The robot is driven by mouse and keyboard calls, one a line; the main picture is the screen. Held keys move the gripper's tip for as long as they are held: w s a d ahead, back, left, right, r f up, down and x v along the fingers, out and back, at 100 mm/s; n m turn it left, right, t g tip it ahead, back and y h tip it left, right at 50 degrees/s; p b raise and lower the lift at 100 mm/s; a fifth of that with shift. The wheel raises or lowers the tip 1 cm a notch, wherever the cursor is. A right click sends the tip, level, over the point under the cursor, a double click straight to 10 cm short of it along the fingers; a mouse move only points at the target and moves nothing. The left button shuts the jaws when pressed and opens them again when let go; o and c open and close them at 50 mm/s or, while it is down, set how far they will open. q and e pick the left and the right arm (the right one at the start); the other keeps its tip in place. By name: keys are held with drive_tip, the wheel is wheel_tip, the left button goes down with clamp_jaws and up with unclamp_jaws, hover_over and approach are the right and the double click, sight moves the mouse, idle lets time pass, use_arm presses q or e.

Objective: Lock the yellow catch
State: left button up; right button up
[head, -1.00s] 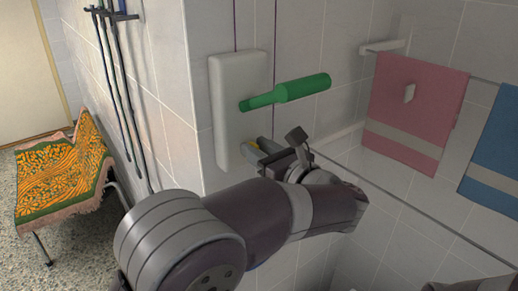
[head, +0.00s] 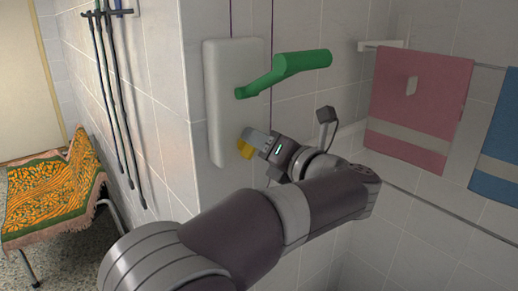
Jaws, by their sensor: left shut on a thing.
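The yellow catch (head: 244,149) sits low on the right side of a white wall plate (head: 220,130). My left gripper (head: 250,142) is at the catch and shut on it; the fingers hide part of it. A green handle (head: 290,70) juts out to the right from the plate, above my gripper and apart from it. Whether the catch is locked cannot be told from this view. My right gripper is not in view.
A pink towel (head: 420,100) and a blue towel (head: 500,140) hang on a rail at the right. Leashes (head: 115,90) hang from a rack at the left.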

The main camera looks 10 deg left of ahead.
use_arm(q)
drive_tip(key=m, duration=0.4)
drive_tip(key=shift+w+d+f+m, duration=0.15)
drive_tip(key=shift+f+m, duration=0.1)
drive_tip(key=shift+m, duration=0.05)
drive_tip(key=m, duration=0.1)
drive_tip(key=m+p, duration=0.1)
drive_tip(key=m, duration=0.3)
drive_tip(key=shift+w+d+f, duration=0.1)
drive_tip(key=shift+f, duration=0.25)
clamp_jaws()
drive_tip(key=shift+m, duration=0.4)
drive_tip(key=o, duration=0.7)
unclamp_jaws()
drive_tip(key=shift+f, duration=0.1)
drive_tip(key=shift+c, duration=0.2)
drive_tip(key=b+v, duration=0.2)
drive_tip(key=v, duration=1)
drive_tip(key=shift+s+d, duration=0.2)
drive_tip(key=shift+s, duration=0.05)
